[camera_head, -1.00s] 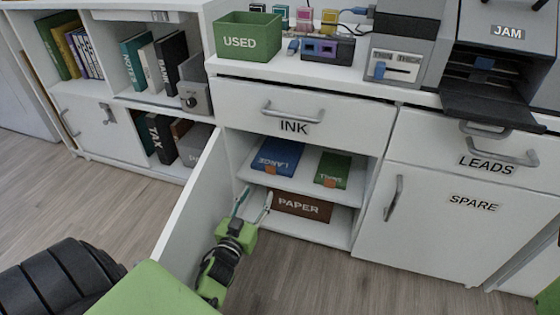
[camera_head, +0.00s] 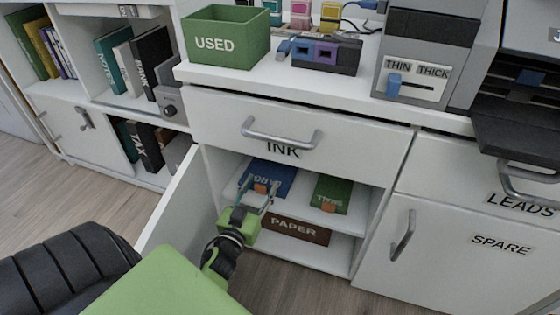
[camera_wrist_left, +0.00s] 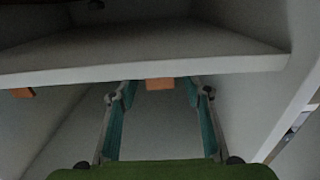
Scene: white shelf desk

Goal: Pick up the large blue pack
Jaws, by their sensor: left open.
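The large blue pack (camera_head: 284,177) lies on the upper shelf inside the open cabinet, its LARGE label partly hidden by my gripper. An orange tab (camera_head: 261,186) is at its front edge, and an orange tab between my fingers also shows in the left wrist view (camera_wrist_left: 160,84). My left gripper (camera_head: 257,187) is open and empty at the front of that shelf, its fingers on either side of the orange tab. I cannot tell whether they touch the pack. In the left wrist view the open fingers (camera_wrist_left: 160,105) point toward the shelf edge. My right gripper is not in view.
A green SMALL pack (camera_head: 330,192) lies right of the blue pack on the same shelf. A brown PAPER pack (camera_head: 295,229) is on the level below. The open cabinet door (camera_head: 180,208) stands left of my arm. The INK drawer (camera_head: 290,128) is shut above.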

